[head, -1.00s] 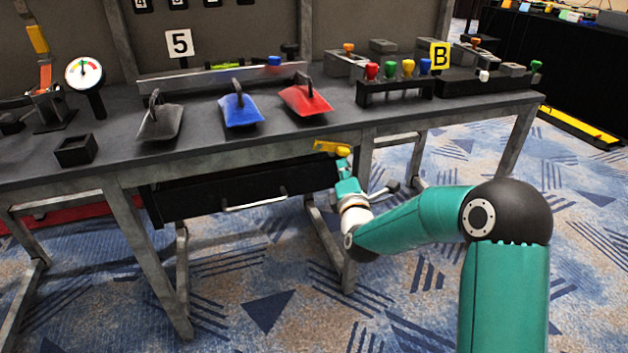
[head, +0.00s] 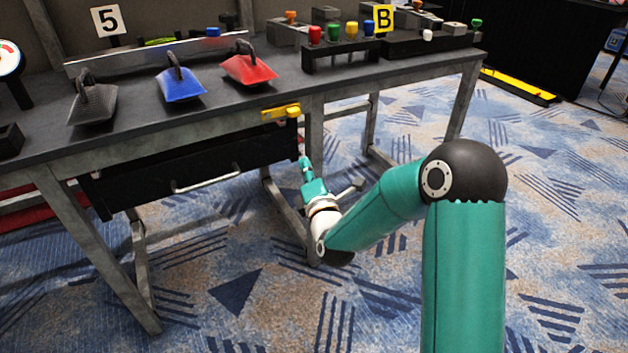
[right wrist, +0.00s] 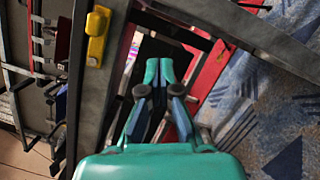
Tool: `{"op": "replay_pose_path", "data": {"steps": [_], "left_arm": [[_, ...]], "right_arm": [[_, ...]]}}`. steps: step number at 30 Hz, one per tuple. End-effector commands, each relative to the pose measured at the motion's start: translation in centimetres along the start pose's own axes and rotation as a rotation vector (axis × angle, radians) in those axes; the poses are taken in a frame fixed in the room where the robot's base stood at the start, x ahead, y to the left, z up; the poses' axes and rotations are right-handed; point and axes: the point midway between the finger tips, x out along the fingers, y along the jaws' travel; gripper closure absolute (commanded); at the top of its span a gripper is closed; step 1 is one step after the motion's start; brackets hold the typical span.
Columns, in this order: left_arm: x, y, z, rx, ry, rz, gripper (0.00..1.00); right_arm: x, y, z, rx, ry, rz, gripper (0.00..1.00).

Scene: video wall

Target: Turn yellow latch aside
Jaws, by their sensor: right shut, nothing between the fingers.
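The yellow latch (head: 281,112) sits on the table's front edge, just above the right end of the black drawer (head: 215,165). It lies roughly along the edge, with a rounded knob at its right end. It also shows in the right wrist view (right wrist: 97,32), on the grey beam left of the fingers. My right gripper (head: 303,156) is below the latch, beside the drawer's right end, apart from the latch. In the right wrist view its fingertips (right wrist: 160,70) are together and hold nothing. My left gripper is not in view.
The drawer has a silver handle (head: 207,178). A table leg (head: 313,150) stands close to my right gripper. Grey, blue (head: 181,85) and red (head: 249,68) handled pieces rest on the table top.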

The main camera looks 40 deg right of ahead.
Motion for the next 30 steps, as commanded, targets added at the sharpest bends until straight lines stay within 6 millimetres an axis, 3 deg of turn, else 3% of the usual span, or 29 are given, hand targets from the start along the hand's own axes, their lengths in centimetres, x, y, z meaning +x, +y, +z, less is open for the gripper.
{"op": "replay_pose_path", "data": {"steps": [3,9,26,30], "left_arm": [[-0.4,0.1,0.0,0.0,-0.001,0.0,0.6],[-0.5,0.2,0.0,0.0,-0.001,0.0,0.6],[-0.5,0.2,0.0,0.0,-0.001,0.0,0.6],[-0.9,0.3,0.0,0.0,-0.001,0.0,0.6]], "right_arm": [[-2.0,-0.4,0.3,-0.001,0.002,-0.002,1.0],[-3.8,-0.9,0.5,-0.001,0.001,-0.001,1.0],[-4.0,-0.9,0.5,0.0,0.001,0.001,1.0],[-4.1,-1.0,-0.9,0.003,0.032,-0.01,1.0]]}}
